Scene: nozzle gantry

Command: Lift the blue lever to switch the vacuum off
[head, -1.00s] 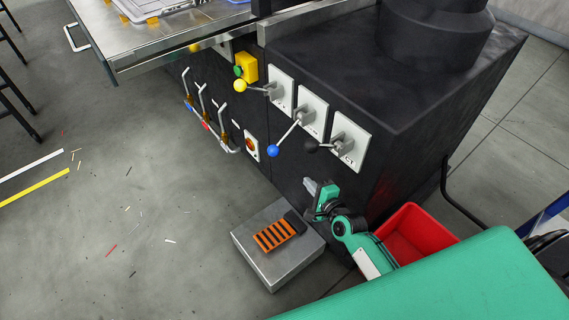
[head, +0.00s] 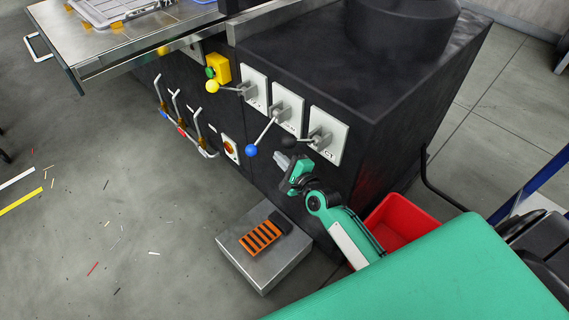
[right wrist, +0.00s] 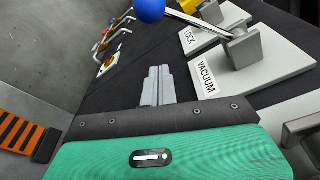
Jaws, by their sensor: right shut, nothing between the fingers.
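The blue lever (head: 251,151) is the middle of three levers on the dark machine's side. Its rod slants down to the blue ball from a white plate (head: 285,110). In the right wrist view the blue ball (right wrist: 151,10) is at the top edge, and the plate reads VACUUM (right wrist: 207,78). My right gripper (head: 283,161) is below and right of the blue ball, close under the black lever. Its grey fingers (right wrist: 158,86) are shut and empty, apart from the lever. My left gripper is not in view.
A yellow-ball lever (head: 212,86) is left of the blue one, and a black-ball lever (head: 289,142) is right of it. A foot pedal (head: 262,240) and a red bin (head: 397,222) are below. Bent metal handles (head: 177,108) line the machine further left.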

